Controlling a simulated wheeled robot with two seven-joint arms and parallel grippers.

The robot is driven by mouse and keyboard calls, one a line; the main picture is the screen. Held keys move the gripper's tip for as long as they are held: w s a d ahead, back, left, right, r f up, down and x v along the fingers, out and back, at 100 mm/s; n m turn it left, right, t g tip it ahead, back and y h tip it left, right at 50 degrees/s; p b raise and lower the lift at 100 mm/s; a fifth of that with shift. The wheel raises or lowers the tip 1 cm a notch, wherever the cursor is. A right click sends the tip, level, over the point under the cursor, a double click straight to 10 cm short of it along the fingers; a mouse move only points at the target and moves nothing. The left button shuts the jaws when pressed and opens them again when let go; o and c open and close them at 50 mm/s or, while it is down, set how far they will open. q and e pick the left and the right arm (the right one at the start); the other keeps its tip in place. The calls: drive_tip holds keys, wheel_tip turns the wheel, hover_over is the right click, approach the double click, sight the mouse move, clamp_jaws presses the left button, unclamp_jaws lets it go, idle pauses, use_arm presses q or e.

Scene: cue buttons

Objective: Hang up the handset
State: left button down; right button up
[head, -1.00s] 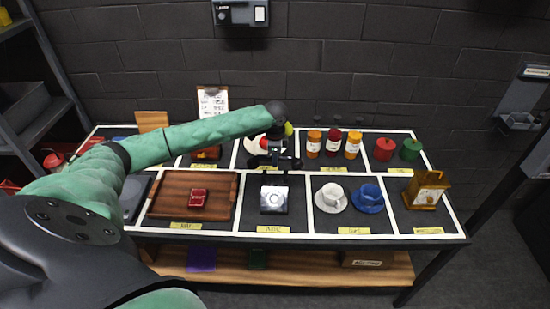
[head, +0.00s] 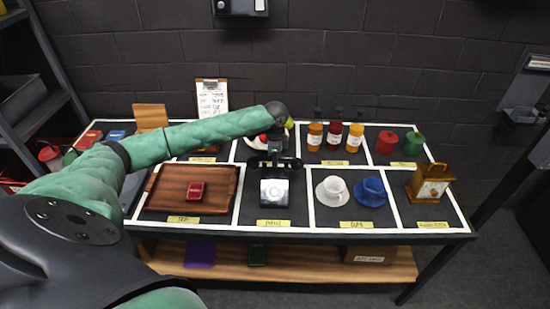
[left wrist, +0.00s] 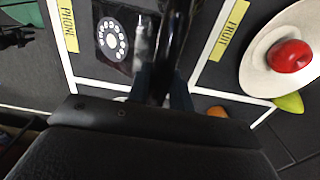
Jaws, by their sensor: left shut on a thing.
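The black telephone (head: 274,192) with its round white dial sits in the front cell labelled PHONE; its dial face also shows at the top of the left wrist view (left wrist: 112,38). My left gripper (head: 275,146) is shut on the black handset (head: 291,162), which lies crosswise at the phone's back edge in the head view. In the left wrist view the handset (left wrist: 176,40) runs up the picture just right of the phone, between my fingers (left wrist: 162,85). I cannot tell whether it touches the cradle. My right gripper is not in view.
A wooden tray (head: 152,203) with a red box (head: 189,191) is left of the phone. A white cup (head: 333,190) and blue cup (head: 372,191) stand to its right. A fruit bowl (left wrist: 255,55) is behind, with several jars (head: 334,137) to its right.

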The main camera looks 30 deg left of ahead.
sight(275, 172)
use_arm(q)
drive_tip(key=shift+f, duration=2)
drive_tip(key=c, duration=1.2)
unclamp_jaws()
drive_tip(key=shift+o, duration=0.2)
drive_tip(key=shift+r+b, duration=0.3)
drive_tip(key=shift+b, duration=0.05)
wheel_tip(275, 172, up, 6)
drive_tip(key=shift+w+f+b, duration=0.1)
drive_tip(key=shift+f+b, duration=0.05)
drive_tip(key=shift+b, duration=1.1)
drive_tip(key=shift+r, duration=0.75)
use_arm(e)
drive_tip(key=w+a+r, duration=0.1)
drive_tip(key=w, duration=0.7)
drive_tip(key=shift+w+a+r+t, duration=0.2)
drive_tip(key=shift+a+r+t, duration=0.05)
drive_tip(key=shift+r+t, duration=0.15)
